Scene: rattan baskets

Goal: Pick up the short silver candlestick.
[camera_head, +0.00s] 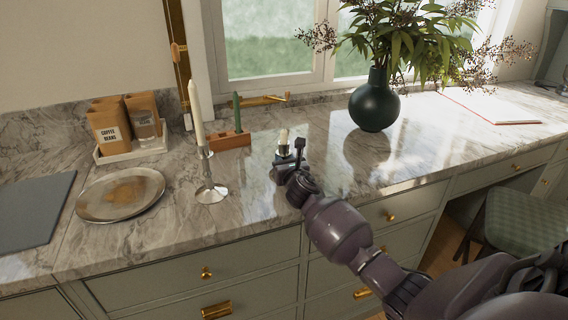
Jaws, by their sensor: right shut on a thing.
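The short silver candlestick (283,151) stands near the middle of the marble counter with a short cream candle stub in its top. My right gripper (289,160) reaches in from the lower right and is shut on it. The gripper hides the candlestick's lower part, so I cannot tell whether its base touches the counter. A taller silver candlestick (211,192) with a long cream candle stands upright to the left, apart from the gripper. My left gripper is out of view.
A wooden block (231,140) with a green candle stands behind. A round metal plate (121,192), a tray with coffee bags (127,121) and a dark board (33,210) lie left. A dark green vase (374,104) with branches stands right. The counter between candlesticks and vase is clear.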

